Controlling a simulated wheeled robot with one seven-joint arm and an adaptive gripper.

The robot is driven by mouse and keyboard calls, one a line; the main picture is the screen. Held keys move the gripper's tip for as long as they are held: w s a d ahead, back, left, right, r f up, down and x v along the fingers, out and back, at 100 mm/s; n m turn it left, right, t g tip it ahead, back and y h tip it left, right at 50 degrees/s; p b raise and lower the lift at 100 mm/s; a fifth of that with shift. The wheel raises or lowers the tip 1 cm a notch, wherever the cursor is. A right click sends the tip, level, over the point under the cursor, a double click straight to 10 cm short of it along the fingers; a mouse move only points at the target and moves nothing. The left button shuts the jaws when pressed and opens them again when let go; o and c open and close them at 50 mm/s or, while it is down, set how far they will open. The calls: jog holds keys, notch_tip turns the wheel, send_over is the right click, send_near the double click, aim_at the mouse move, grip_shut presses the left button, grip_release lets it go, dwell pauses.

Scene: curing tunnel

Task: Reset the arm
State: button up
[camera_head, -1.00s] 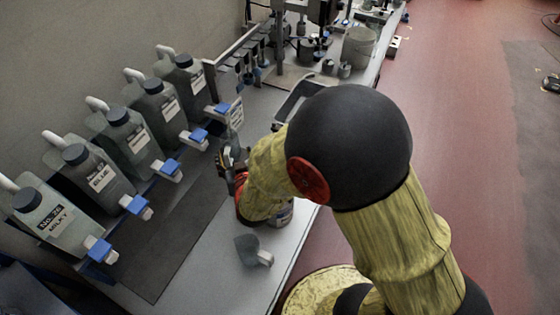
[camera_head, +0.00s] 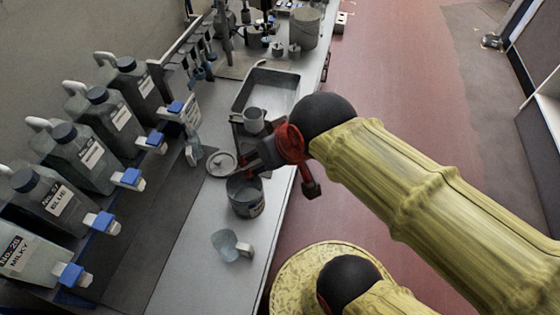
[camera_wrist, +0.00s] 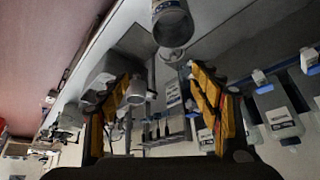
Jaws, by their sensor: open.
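My gripper (camera_head: 252,160) is above the grey bench (camera_head: 190,262), just beyond the metal can (camera_head: 246,200). In the wrist view its two orange-lined fingers (camera_wrist: 160,76) are spread wide, with nothing held between them. The same can shows at the top of the wrist view (camera_wrist: 172,24), apart from the fingers. A round lid (camera_head: 221,162) lies on the bench left of the gripper. A grey cup (camera_head: 253,121) is just behind the gripper and shows near the left finger in the wrist view (camera_wrist: 135,95). My arm reaches in from the right.
A row of labelled bottles with blue taps (camera_head: 104,165) lines the left side. A clear scoop (camera_head: 228,243) lies near the front. A dark-rimmed tray (camera_head: 283,74), a bucket (camera_head: 304,28) and small pots are farther back. The red floor (camera_head: 400,95) right of the bench is open.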

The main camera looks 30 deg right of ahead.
jog(key=s, duration=0.1)
jog(key=s+d, duration=0.1)
jog(key=s, duration=0.1)
jog(key=shift+d+r+g, duration=0.2)
jog(key=shift+g, duration=0.1)
